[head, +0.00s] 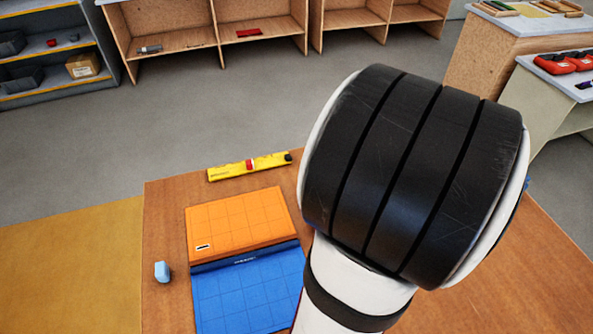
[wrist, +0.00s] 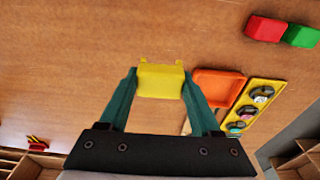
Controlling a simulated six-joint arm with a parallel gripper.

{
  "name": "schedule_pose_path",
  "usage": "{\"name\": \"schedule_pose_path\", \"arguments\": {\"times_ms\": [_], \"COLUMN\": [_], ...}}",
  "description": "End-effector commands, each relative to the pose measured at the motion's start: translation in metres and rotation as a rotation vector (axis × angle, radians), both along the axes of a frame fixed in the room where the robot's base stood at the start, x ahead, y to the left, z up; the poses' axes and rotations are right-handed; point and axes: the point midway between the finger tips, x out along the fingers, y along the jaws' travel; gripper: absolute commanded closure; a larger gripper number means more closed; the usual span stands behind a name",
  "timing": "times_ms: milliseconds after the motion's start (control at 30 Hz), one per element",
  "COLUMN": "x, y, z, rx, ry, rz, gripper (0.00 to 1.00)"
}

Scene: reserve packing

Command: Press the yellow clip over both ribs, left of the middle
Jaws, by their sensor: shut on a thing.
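In the wrist view, my gripper (wrist: 159,76) has two teal fingers shut on the yellow clip (wrist: 160,84). The clip shows two small prongs at its far edge, and brown wood table shows beyond it. In the head view, an orange gridded panel (head: 238,221) and a blue gridded panel (head: 248,294) lie edge to edge on the table. A raised blue strip (head: 245,260) runs along their meeting edge; I cannot make out two separate ribs. My arm hides the right end of this seam, and hides my gripper and the clip in the head view.
A yellow bar (head: 249,166) with a red piece lies behind the panels, and a light blue block (head: 162,272) lies left. The wrist view shows an orange tray (wrist: 215,87), a yellow holder (wrist: 250,108) with round pieces, and red (wrist: 265,28) and green (wrist: 301,36) blocks.

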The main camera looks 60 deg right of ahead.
Motion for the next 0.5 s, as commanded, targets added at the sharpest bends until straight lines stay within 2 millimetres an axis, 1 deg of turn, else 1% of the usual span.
{"name": "schedule_pose_path", "arguments": {"times_ms": [33,67,100,167,267,367,400,467,500], "x": [0.000,0.000,0.000,0.002,0.017,0.051,0.069,0.099,0.120], "y": [0.000,0.000,0.000,-0.001,-0.008,-0.020,-0.024,-0.028,-0.029], "z": [0.000,0.000,0.000,0.000,-0.001,-0.004,-0.005,-0.007,-0.009], "rx": [0.000,0.000,0.000,0.000,0.001,0.005,0.007,0.009,0.010], "ry": [0.000,0.000,0.000,0.000,-0.003,-0.007,-0.009,-0.008,-0.008], "rz": [0.000,0.000,0.000,0.001,0.008,0.014,0.016,0.018,0.019], "gripper": [0.68,0.74,0.76,0.76,0.76,0.76,0.76,0.76,0.76]}}
